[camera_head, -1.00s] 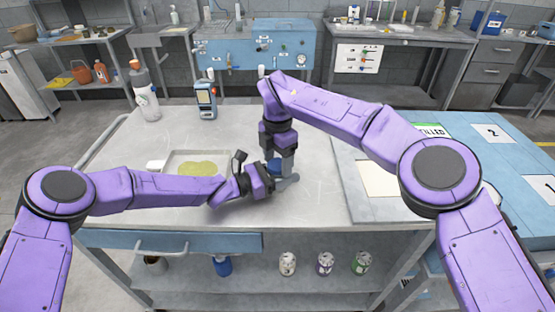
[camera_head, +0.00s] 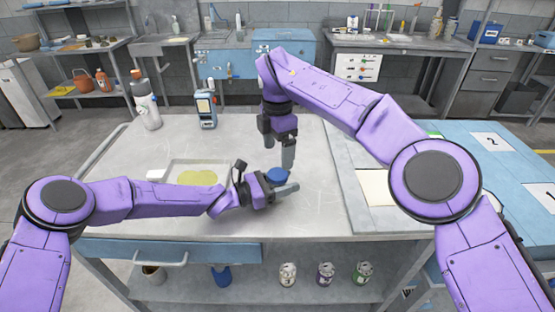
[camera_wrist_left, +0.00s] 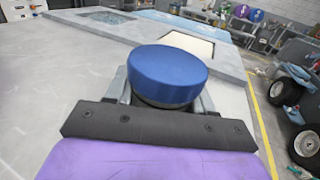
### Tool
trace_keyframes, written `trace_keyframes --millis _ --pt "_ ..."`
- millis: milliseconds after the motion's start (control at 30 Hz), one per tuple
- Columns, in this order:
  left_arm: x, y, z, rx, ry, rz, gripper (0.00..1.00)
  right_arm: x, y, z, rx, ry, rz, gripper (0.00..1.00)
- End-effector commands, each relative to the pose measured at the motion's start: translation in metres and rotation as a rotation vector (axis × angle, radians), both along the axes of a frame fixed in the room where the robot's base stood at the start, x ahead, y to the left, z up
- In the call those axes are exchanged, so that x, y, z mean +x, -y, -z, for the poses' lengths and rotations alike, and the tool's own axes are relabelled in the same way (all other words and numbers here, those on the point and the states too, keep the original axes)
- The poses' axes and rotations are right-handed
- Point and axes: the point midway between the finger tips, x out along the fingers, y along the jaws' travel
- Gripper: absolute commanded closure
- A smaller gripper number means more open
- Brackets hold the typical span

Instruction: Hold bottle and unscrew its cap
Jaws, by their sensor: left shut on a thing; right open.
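The bottle's blue cap (camera_head: 278,174) shows at the tip of my left gripper (camera_head: 284,187) in the head view. In the left wrist view the blue cap (camera_wrist_left: 167,74) is large and round, on top of a grey body (camera_wrist_left: 165,101) between my left fingers. My left gripper is shut on that bottle, low over the table. Most of the bottle is hidden by the gripper and cap. My right gripper (camera_head: 287,155) points down just above and slightly right of the cap. It is open, with nothing seen in it, and is apart from the cap.
The grey worktable (camera_head: 320,205) is clear to the right of the grippers. A shallow tray with yellow liquid (camera_head: 198,177) lies left. A panel with a pale sheet (camera_head: 376,188) lies right.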

Motion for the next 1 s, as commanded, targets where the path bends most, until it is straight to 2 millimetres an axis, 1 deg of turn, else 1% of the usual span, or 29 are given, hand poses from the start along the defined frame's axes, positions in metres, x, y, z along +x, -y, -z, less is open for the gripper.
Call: trace_keyframes --millis 33,67,133,267,400,500,600,867,900,967,1000 --pt "0.000 0.000 0.001 0.001 0.000 0.000 1.00 0.000 -0.001 -0.008 -0.001 0.006 0.052 0.11" --pt "0.000 0.000 0.001 0.001 0.000 0.000 1.00 0.000 -0.001 -0.010 -0.001 0.006 0.076 0.11" --pt "0.000 0.000 0.001 0.001 0.000 0.000 1.00 0.000 -0.001 -0.007 0.001 0.002 0.095 0.11" --pt "0.000 0.000 0.001 0.001 0.000 0.000 1.00 -0.001 0.000 0.014 0.001 -0.002 0.092 0.11" --pt "0.000 0.000 0.000 0.001 0.000 0.000 1.00 -0.001 -0.001 0.041 0.001 -0.001 0.091 0.11" --pt "0.000 0.000 0.000 0.001 0.000 0.000 1.00 -0.001 0.000 0.056 0.001 -0.001 0.092 0.11" --pt "0.000 0.000 0.000 0.001 0.000 0.000 1.00 0.000 0.000 0.065 0.002 0.001 0.093 0.11" --pt "0.000 0.000 0.001 0.001 0.000 0.000 1.00 0.000 -0.001 0.069 0.002 0.003 0.092 0.11" --pt "0.000 0.000 0.001 0.001 0.000 0.000 1.00 0.000 -0.001 0.069 0.002 0.003 0.092 0.14" --pt "0.000 0.000 0.001 0.001 0.000 0.000 1.00 0.000 -0.001 0.069 0.002 0.003 0.092 0.34" --pt "0.000 0.000 0.001 0.001 0.000 0.000 1.00 0.000 -0.001 0.069 0.002 0.003 0.092 0.47"
